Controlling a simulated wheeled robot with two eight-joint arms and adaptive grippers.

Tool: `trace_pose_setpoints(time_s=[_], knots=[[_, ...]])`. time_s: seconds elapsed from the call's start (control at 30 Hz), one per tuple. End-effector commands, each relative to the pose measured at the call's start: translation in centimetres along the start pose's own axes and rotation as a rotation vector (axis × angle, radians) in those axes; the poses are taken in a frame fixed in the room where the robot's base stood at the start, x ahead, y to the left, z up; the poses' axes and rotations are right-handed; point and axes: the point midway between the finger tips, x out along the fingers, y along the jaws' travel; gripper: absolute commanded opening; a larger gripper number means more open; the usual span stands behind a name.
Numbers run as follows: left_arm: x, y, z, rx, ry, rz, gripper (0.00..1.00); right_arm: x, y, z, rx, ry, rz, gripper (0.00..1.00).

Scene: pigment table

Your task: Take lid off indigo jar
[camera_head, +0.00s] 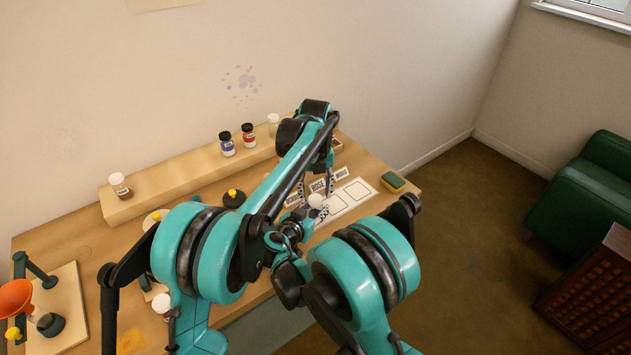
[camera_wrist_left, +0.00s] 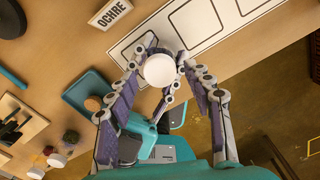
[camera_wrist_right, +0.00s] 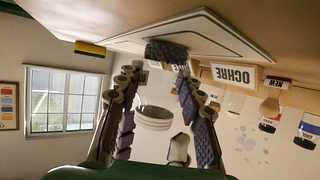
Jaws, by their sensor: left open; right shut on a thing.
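A jar with a round white lid (camera_head: 316,200) is held over the front right of the table. In the left wrist view the lid (camera_wrist_left: 160,70) hides the jar below it. The right wrist view shows the white jar (camera_wrist_right: 153,117) between the fingers; its label is not readable, so I cannot tell its pigment. My right gripper (camera_head: 312,214) is shut on this jar from the side. My left gripper (camera_wrist_left: 170,75) points down from above, its open fingers on either side of the lid. I cannot tell whether they touch it.
A shelf (camera_head: 180,180) at the back bears a blue-label jar (camera_head: 227,145), a red-label jar (camera_head: 249,136) and white-lidded jars. An OCHRE sign (camera_wrist_left: 112,13) stands by a white card with outlined squares (camera_wrist_left: 200,20). A sponge (camera_head: 393,182) lies at the right edge. A blue tray (camera_wrist_left: 90,92) is nearby.

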Motion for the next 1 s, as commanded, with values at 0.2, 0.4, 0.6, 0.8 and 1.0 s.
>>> trace_pose_setpoints(time_s=[0.2,0.4,0.6,0.8,1.0], knots=[[1.15,0.00,0.00,-0.001,0.000,0.000,0.51,0.01,0.00,0.01,0.000,0.000,0.000,0.00],[1.16,0.00,0.00,-0.001,0.000,0.000,0.51,0.01,0.00,0.01,0.000,0.000,0.000,0.00],[1.14,0.00,-0.01,-0.001,0.000,0.000,0.01,0.01,0.00,0.00,0.000,0.000,0.000,0.00],[1.14,0.00,-0.01,-0.007,0.000,0.000,0.00,0.01,0.00,0.00,0.000,0.000,0.000,0.00],[1.12,0.00,-0.01,-0.259,0.000,0.000,0.00,0.01,-0.01,0.00,0.000,0.000,0.000,0.00]])
